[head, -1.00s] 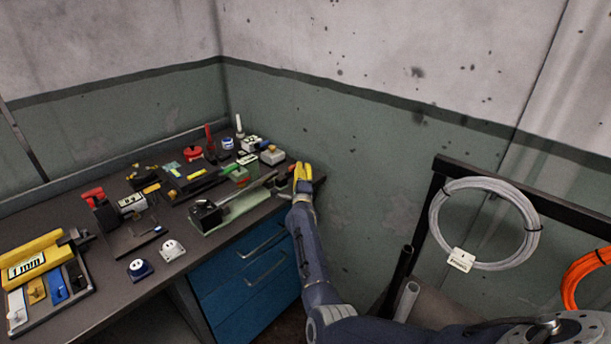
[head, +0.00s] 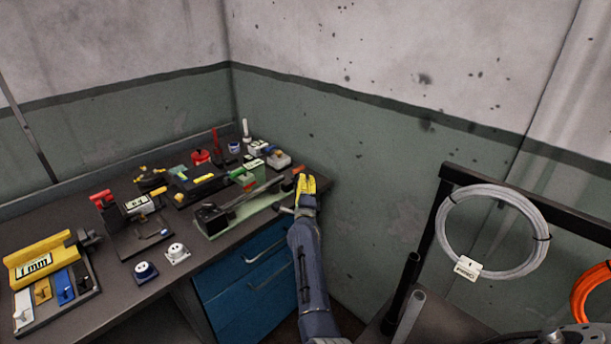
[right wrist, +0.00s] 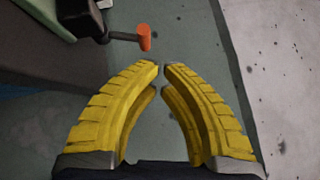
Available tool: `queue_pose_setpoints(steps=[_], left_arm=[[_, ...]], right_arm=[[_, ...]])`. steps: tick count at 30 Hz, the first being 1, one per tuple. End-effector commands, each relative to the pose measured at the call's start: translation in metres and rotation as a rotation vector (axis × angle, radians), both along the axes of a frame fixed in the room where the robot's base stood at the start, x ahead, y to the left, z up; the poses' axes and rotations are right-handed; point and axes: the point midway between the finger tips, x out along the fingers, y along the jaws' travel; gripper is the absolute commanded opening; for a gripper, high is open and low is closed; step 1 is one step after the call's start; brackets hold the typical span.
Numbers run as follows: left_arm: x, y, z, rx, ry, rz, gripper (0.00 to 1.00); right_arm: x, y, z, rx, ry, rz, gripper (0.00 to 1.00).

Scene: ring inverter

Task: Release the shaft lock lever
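The ring inverter (head: 235,212) is a pale green base with a long grey shaft on the right part of the bench. A small lever with an orange-red knob (head: 299,170) shows at its right end. In the right wrist view, the orange knob (right wrist: 145,38) sits on a thin dark stem, beyond my fingertips. My right gripper (head: 306,182) has yellow fingers and is at the bench's right edge, just in front of the knob. In the right wrist view, its fingertips (right wrist: 162,67) nearly meet, with nothing between them. The knob is apart from them. My left gripper is out of view.
The bench (head: 110,290) holds several tools and blocks left of the ring inverter. Blue drawers (head: 250,265) are below. The green wall (head: 380,180) stands close to the right. A rack with a white cable coil (head: 492,233) is farther right.

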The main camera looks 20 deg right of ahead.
Motion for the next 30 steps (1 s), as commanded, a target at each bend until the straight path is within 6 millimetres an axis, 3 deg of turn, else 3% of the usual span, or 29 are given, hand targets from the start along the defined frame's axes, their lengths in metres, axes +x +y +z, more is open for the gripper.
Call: queue_pose_setpoints(steps=[7,23,26,30], left_arm=[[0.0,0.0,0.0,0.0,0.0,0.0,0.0],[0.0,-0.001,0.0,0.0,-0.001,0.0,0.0],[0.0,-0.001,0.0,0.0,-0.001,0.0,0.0],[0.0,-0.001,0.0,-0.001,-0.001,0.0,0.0]], right_arm=[[-0.016,0.008,-0.004,-0.001,0.0,0.0,0.0],[-0.017,0.008,-0.005,0.0,0.002,0.0,0.0],[-0.017,0.008,-0.019,0.007,0.022,0.0,0.0],[-0.019,0.009,-0.069,0.039,0.093,0.0,0.0]])
